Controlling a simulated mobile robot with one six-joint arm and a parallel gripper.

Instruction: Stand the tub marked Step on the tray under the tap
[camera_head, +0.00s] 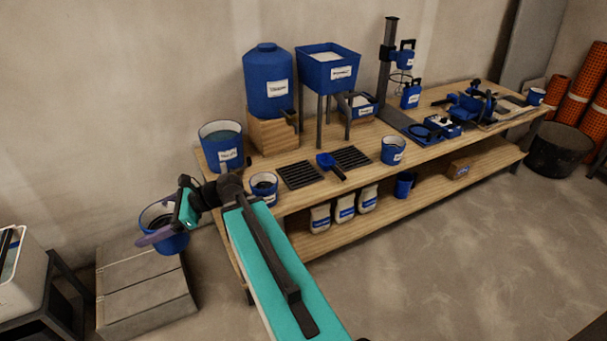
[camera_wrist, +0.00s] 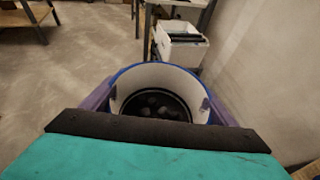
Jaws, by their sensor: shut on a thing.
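My gripper (camera_head: 163,222) is shut on a blue tub (camera_head: 167,244), left of the bench and above or in front of grey blocks. In the wrist view my gripper's purple fingers (camera_wrist: 160,106) press the tub's two sides. The tub (camera_wrist: 125,92) is upright, with a white inside and dark lumpy contents at the bottom. No label on it shows, so I cannot tell its marking. A blue tank (camera_head: 267,85) with a small tap (camera_head: 290,118) stands on a wooden block. A dark slatted tray (camera_head: 300,175) lies on the bench in front of the tap.
A blue bucket of liquid (camera_head: 221,146) and a small tub (camera_head: 264,187) stand near the bench's left end. A scoop (camera_head: 330,166) lies between the tray and a second slatted tray (camera_head: 351,158). Another tub (camera_head: 393,150) stands right of these. Grey blocks (camera_head: 145,290) are on the floor.

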